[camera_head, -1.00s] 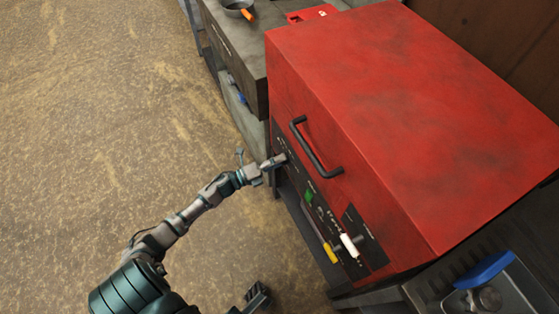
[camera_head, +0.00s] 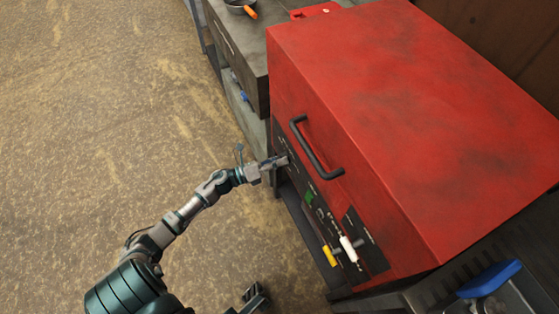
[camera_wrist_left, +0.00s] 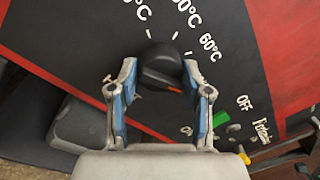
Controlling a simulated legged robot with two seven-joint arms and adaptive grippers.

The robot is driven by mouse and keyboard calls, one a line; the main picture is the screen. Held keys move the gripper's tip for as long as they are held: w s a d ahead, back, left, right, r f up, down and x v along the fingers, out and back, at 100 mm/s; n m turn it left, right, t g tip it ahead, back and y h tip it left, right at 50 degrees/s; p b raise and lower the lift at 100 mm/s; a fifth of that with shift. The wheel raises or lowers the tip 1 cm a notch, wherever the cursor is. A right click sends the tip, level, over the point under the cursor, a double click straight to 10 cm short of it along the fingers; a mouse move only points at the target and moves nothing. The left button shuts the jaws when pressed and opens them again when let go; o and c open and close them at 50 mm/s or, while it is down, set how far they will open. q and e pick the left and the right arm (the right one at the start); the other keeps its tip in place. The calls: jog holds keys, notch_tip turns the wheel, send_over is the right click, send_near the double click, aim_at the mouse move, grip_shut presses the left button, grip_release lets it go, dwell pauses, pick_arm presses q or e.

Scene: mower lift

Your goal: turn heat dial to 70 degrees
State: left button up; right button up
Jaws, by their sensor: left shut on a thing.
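The black heat dial (camera_wrist_left: 160,68) sits on the dark control panel (camera_wrist_left: 70,35) of the red machine. An orange mark shows on its lower right side in the left wrist view. White temperature labels, one reading 60°C, stand above and to the right of it. My left gripper (camera_head: 283,160) reaches the panel at its left end. In the left wrist view its two blue-padded fingers (camera_wrist_left: 161,80) are shut on the dial, one on each side. My right gripper (camera_head: 257,296) shows only partly as a dark shape at the bottom edge, and its jaws are unclear.
The red machine (camera_head: 420,110) has a black handle (camera_head: 316,150) above the panel. A green switch (camera_head: 309,197), a yellow lever (camera_head: 329,256) and a white lever (camera_head: 348,248) are farther right. A grey counter (camera_head: 240,50) adjoins at the back left. The floor at left is clear.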

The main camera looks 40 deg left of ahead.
pick_arm(q)
jog(key=shift+a+f, duration=0.1)
jog(key=shift+f, duration=0.2)
jog(key=o, duration=1)
jog(key=shift+o, duration=0.7)
jog(key=shift+a, duration=0.1)
jog(key=shift+r, duration=0.1)
jog(key=v, duration=1.2)
